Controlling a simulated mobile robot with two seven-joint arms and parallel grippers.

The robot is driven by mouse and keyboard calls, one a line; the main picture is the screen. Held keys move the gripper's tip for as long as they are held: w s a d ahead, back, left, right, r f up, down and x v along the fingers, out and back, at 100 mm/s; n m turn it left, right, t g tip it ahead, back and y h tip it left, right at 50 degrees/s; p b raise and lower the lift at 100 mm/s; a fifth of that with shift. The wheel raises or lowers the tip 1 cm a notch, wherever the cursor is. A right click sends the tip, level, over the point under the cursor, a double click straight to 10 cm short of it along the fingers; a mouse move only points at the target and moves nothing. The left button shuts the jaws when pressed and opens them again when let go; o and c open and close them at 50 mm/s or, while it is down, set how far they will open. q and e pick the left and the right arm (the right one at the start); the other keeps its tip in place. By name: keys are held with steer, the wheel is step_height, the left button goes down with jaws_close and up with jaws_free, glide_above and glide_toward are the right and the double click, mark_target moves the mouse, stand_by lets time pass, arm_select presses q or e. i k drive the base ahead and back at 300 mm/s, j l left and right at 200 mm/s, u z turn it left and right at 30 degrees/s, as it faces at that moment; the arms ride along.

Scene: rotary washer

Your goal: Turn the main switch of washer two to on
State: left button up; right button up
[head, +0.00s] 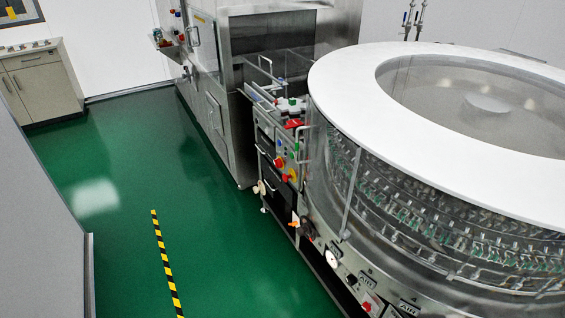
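A large rotary washer (330,85) with a white ring-shaped top and clear sides fills the right of the head view. A narrow steel panel (265,122) at its left end carries small coloured controls, including a red one (278,163) and a red and yellow one (292,174). Along the lower front are an orange part (295,220), a dark knob (308,229), a white round part (331,258) and a red part (367,307). I cannot tell which is the main switch or which unit is washer two. Neither gripper is in view.
A tall steel cabinet machine (228,80) stands behind the washer. A grey cupboard (42,82) is at the far left. A grey surface (45,230) fills the left edge. The green floor (140,180) between them is open, with a yellow and black stripe (165,262).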

mark_target(278, 162)
steer(key=z, duration=0.45)
steer(key=i+j+z, duration=0.45)
steer(key=j, duration=0.2)
steer(key=j+z, duration=0.2)
steer(key=j, duration=0.15)
steer(key=i+j, duration=0.15)
steer(key=j, duration=0.25)
steer(key=i+j+z, duration=0.1)
steer(key=j, duration=0.35)
steer(key=i+j, duration=0.15)
steer(key=j, duration=0.25)
steer(key=i+j+z, duration=0.1)
steer(key=j, duration=0.35)
steer(key=i+j, duration=0.1)
steer(key=j, duration=0.35)
steer(key=i+j, duration=0.1)
steer(key=i, duration=0.2)
steer(key=i+j, duration=0.15)
steer(key=i+z, duration=0.05)
steer(key=i, duration=0.05)
